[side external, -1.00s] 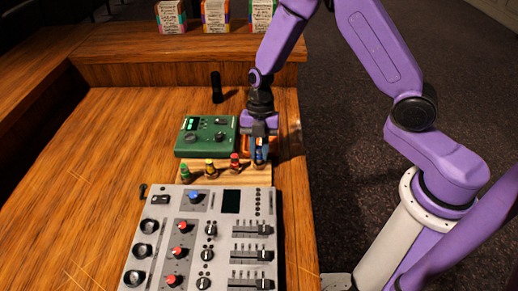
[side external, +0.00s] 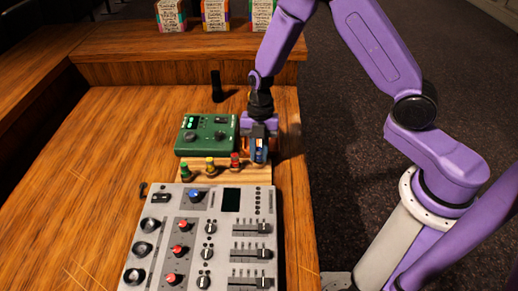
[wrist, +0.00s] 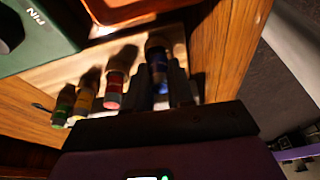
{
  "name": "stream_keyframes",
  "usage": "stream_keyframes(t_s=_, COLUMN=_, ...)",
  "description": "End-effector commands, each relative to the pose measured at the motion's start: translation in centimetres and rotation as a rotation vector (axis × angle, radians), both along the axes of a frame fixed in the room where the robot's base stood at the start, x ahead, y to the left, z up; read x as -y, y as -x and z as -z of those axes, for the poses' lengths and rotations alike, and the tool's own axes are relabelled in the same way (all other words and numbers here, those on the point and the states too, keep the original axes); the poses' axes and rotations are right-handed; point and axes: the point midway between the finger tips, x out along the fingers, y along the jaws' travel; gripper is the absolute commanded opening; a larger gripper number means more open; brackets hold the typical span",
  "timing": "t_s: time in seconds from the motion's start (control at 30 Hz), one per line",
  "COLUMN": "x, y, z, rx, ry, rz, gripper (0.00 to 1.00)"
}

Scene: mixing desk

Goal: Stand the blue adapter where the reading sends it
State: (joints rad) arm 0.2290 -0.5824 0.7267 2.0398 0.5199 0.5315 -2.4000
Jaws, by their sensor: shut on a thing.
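The blue adapter (side external: 261,154) stands at the right end of a light wooden strip, in line with a red adapter (side external: 235,161), a yellow adapter (side external: 210,165) and a green adapter (side external: 186,172). My gripper (side external: 258,150) points down and is shut on the blue adapter. In the wrist view the blue adapter (wrist: 157,66) shows between the two dark fingers (wrist: 160,88); whether its base touches the strip I cannot tell. A green box (side external: 206,136) behind the strip has a small lit display (side external: 192,123); its characters are too small to read.
A grey mixing desk (side external: 200,238) with knobs and sliders lies in front. An orange tray (wrist: 122,8) is behind the strip, partly hidden by my gripper in the side view. A black upright post (side external: 216,87) stands behind. Several printed cards stand on the back ledge. The left tabletop is clear.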

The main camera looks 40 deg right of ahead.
Motion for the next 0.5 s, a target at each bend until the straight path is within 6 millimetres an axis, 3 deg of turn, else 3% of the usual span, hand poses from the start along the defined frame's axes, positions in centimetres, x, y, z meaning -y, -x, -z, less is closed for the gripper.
stream_keyframes(t_s=0.17, x=0.00, y=0.00, z=0.31, rx=0.000, ry=0.000, rz=0.000, gripper=0.00)
stream_keyframes(t_s=0.2, x=0.00, y=0.00, z=0.35, rx=0.000, ry=0.000, rz=0.000, gripper=0.26)
stream_keyframes(t_s=0.23, x=0.00, y=-0.01, z=0.34, rx=0.000, ry=0.000, rz=0.000, gripper=0.33)
stream_keyframes(t_s=0.5, x=0.00, y=0.00, z=0.31, rx=0.000, ry=0.000, rz=0.000, gripper=0.33)
